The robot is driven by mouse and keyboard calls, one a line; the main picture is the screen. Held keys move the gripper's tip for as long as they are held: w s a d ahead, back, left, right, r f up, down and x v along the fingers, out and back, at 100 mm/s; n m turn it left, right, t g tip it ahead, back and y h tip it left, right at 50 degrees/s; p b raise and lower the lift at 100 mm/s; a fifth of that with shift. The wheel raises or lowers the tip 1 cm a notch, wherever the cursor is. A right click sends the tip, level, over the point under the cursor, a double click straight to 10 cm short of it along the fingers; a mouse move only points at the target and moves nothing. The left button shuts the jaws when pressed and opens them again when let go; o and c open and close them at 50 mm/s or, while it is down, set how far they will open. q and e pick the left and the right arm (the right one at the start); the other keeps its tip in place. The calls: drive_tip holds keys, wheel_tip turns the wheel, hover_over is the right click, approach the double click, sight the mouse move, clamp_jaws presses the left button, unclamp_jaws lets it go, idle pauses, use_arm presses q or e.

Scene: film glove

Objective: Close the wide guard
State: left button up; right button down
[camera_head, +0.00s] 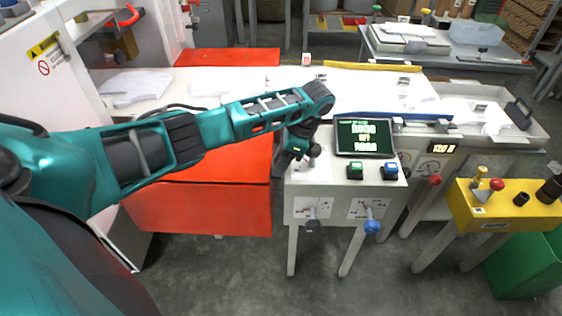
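My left arm reaches in from the left. Its gripper (300,158) points down at the left side of the white console's top, by a small dark knob (314,150). The fingers are small and partly hidden by my wrist, so I cannot tell whether they are open, shut or touching the knob. A wide orange-red panel (205,208) hangs at the left of the console, partly behind my arm. Another red panel (227,57) stands behind the white bed. No label shows which one is the wide guard. My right gripper is not in view.
The console (300,205) carries a lit screen (364,152), a green button (355,171), a blue button (389,171) and two front levers, one black-knobbed (312,226), one blue-knobbed (372,227). A yellow control box (505,212) stands at right. Grey floor is clear in front.

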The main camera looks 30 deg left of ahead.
use_arm(q)
drive_tip(key=shift+s+d, duration=0.2)
clamp_jaws()
drive_tip(key=shift+f, duration=0.15)
drive_tip(key=shift+d+f, duration=0.1)
drive_tip(key=shift+s+r, duration=0.25)
drive_tip(key=shift+r, duration=0.1)
drive_tip(key=shift+w+f, duration=0.1)
drive_tip(key=shift+w, duration=0.05)
drive_tip(key=shift+c, duration=0.6)
unclamp_jaws()
drive_tip(key=o, duration=1.3)
drive_tip(key=shift+c, duration=0.2)
drive_tip(key=shift+w, duration=0.1)
